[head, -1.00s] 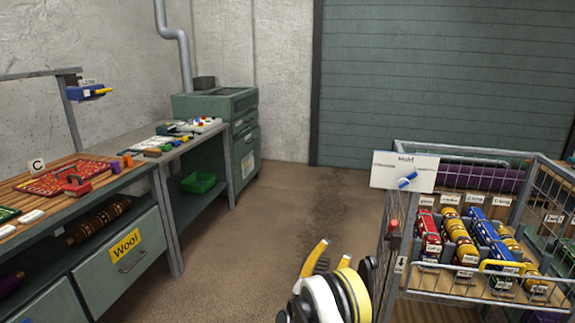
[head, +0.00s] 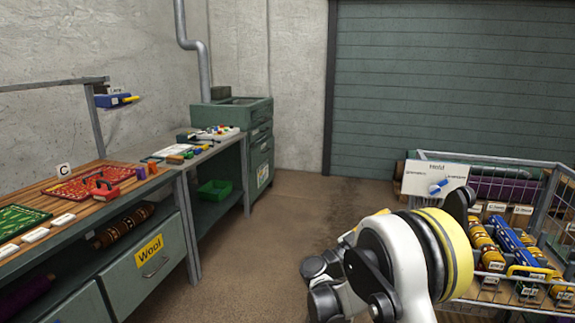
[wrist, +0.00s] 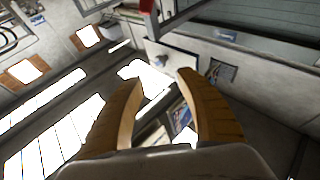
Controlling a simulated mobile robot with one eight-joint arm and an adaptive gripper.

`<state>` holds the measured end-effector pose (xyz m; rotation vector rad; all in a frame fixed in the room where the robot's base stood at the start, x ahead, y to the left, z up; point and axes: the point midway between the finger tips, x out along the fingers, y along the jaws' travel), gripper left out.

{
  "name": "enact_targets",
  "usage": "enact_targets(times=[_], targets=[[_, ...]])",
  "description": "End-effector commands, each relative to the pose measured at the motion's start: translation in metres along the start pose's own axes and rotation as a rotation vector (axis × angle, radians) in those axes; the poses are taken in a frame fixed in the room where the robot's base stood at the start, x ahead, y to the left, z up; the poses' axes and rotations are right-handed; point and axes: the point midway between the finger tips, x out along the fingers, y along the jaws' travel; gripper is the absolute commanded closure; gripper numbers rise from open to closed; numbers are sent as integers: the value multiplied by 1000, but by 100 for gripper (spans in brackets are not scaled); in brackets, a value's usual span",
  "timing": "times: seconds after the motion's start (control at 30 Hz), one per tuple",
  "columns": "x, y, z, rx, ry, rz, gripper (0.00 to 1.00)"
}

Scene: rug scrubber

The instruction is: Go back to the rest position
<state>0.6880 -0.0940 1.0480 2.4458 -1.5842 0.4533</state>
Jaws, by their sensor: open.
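My gripper shows in the wrist view (wrist: 158,95) with its two tan fingers spread apart and nothing between them. In the head view my white and black arm with a yellow band is raised at the lower middle, in front of the wire cart's left side. The fingertips cannot be made out there. The wrist view is tilted, with bright overexposed patches behind the fingers.
A wire cart (head: 548,207) with several labelled rolls and a white dial sign (head: 435,181) stands at right. A workbench (head: 110,217) with red and green trays runs along the left. The brown floor (head: 270,240) between them is clear.

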Motion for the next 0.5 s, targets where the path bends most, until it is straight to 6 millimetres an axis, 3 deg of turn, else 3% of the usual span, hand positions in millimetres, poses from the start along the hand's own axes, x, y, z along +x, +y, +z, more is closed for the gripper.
enact_targets(times=[0.1, 0.23, 0.37, 0.5], targets=[[25, 29, -7, -141, -213, -23, 57], [30, 64, -6, -277, -442, -98, 57], [16, 103, -5, -385, -653, -215, 57], [-19, 146, -4, -462, -849, -381, 57]])
